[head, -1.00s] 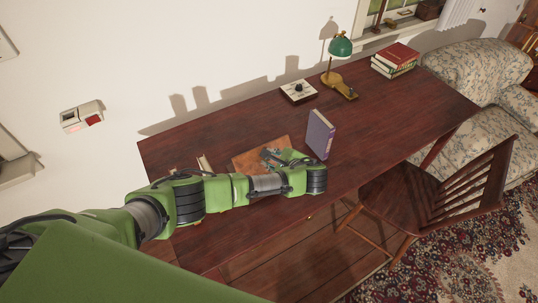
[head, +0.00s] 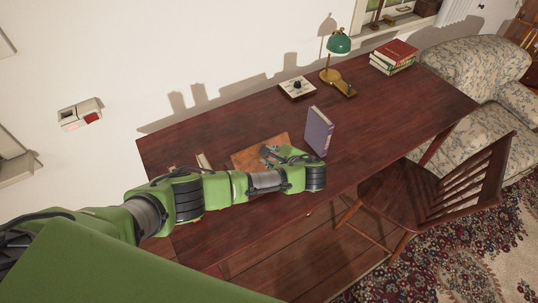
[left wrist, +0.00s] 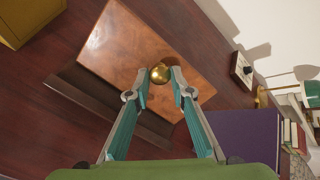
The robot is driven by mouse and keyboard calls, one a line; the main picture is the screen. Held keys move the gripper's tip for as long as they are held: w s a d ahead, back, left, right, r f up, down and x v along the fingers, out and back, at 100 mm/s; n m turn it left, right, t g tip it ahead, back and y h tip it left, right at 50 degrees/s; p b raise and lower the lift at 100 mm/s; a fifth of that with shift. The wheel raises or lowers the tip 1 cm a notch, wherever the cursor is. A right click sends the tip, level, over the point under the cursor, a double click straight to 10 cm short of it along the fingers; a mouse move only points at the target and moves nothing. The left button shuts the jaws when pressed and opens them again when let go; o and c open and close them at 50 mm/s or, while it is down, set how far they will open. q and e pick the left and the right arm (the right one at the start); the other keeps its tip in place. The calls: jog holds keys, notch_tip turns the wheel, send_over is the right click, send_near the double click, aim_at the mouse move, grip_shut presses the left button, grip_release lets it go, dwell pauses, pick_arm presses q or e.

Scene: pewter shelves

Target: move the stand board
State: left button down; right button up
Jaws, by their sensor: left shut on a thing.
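The stand board is a flat brown wooden board (head: 250,155) on the dark red-brown desk, partly hidden by my left arm in the head view. In the left wrist view the board (left wrist: 120,45) lies at an angle with a round brass knob (left wrist: 160,73) near its edge. My left gripper (left wrist: 159,84) has its two fingers on either side of the knob and is shut on it. In the head view the left gripper (head: 268,154) is low over the board. My right gripper is not in view.
A purple book (head: 318,131) stands upright just right of the board. A white box with a dark knob (head: 297,88), a green lamp (head: 339,43) and stacked books (head: 393,56) are at the back. A chair (head: 430,190) stands at the front right. The desk's right half has free room.

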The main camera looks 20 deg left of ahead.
pick_arm(q)
jog(key=shift+s+d+f, duration=0.2)
jog(key=shift+f, duration=0.05)
jog(key=c, duration=1.9)
grip_release()
jog(key=shift+o, duration=0.6)
jog(key=shift+w+r, duration=0.1)
jog(key=shift+r, duration=0.15)
jog(key=v, duration=1.2)
